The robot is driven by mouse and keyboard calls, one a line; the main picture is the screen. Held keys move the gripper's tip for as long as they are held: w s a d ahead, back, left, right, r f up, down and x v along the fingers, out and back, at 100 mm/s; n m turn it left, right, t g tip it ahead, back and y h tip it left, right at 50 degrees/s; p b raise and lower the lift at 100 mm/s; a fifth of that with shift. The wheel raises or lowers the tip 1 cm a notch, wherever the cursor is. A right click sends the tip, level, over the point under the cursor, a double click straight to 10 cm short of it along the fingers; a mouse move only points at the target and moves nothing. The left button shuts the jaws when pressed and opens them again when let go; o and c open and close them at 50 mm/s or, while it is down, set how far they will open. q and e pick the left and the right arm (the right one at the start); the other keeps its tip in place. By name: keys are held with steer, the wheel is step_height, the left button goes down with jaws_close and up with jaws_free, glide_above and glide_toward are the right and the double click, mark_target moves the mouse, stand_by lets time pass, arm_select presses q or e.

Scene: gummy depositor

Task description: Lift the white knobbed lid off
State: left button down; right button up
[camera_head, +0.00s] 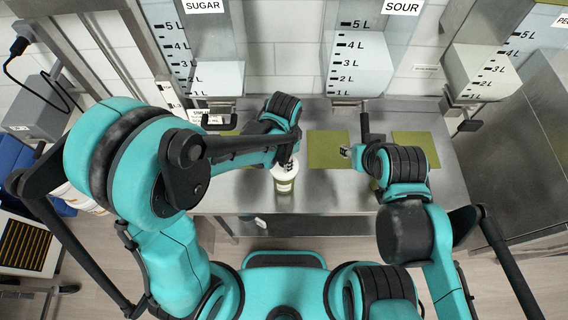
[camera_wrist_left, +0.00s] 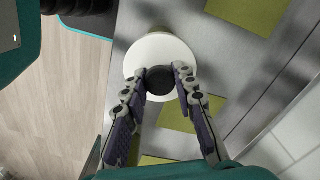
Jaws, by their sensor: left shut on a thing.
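The white lid (camera_wrist_left: 152,48) is a round disc with a dark knob (camera_wrist_left: 160,80) in the left wrist view. My left gripper (camera_wrist_left: 162,80) has its fingers on both sides of the knob and is shut on it. In the head view the lid (camera_head: 285,167) shows at the top of a jar (camera_head: 284,186) with a pale label, and my left gripper (camera_head: 287,158) is right above it. I cannot tell whether there is a gap between lid and jar. My right gripper (camera_head: 346,152) is small and partly hidden by its arm, over a green mat; its jaw state is unclear.
The steel bench (camera_head: 330,202) carries green square mats (camera_head: 326,140). Dispensers with level marks, labelled SUGAR (camera_head: 205,45) and SOUR (camera_head: 357,65), stand behind, with dark levers hanging toward the bench. The bench front around the jar is clear.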

arm_select(q)
steer(key=shift+r+p, duration=0.4)
steer(key=shift+r, duration=0.35)
step_height(320, 180, up, 5)
steer(key=p, duration=0.3)
steer(key=shift+p, duration=0.35)
steer(key=c, duration=2)
jaws_free()
jaws_close()
steer(key=shift+f, duration=0.1)
